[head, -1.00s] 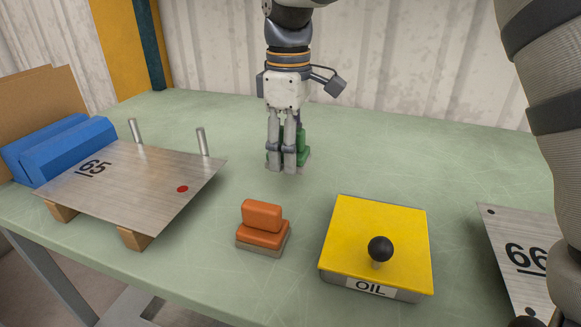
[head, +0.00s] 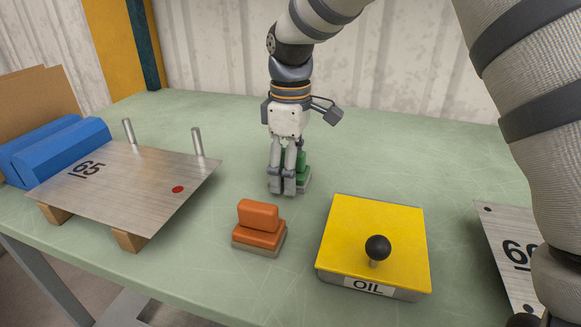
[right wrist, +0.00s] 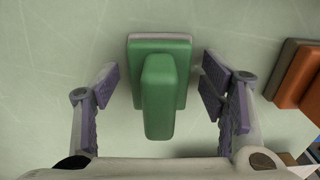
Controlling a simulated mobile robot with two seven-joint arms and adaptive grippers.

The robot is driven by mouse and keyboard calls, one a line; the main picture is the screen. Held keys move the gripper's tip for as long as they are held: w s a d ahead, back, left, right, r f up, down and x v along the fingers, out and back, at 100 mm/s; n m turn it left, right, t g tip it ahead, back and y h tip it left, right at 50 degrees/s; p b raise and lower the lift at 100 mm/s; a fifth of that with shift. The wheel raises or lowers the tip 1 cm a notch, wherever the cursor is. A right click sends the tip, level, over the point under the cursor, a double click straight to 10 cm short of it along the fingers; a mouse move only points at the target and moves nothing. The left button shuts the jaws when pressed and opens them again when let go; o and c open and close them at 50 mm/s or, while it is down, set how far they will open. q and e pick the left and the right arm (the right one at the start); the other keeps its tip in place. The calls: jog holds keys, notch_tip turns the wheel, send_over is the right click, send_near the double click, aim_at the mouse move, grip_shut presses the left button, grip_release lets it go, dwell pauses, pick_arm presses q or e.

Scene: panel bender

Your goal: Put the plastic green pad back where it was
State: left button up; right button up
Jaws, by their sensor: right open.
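The green pad (head: 302,168) stands on the table behind the orange pad, partly hidden by my right gripper (head: 283,190) in the head view. In the right wrist view the green pad (right wrist: 160,85) has a raised handle and a pale base edge. My right gripper (right wrist: 160,90) is open, with one finger on each side of the pad and a gap on both sides. The pad appears to rest on the table. My left gripper is not in view.
An orange pad (head: 259,226) is on the table in front of my right gripper. A yellow OIL box (head: 350,235) with a black knob is to its right. Plate 65 (head: 130,185) lies on wooden blocks at left, by blue blocks (head: 60,150). Plate 66 (head: 495,235) is at right.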

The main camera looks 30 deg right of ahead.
notch_tip(320, 180, up, 12)
jog(key=shift+r, duration=0.15)
dwell(0.5)
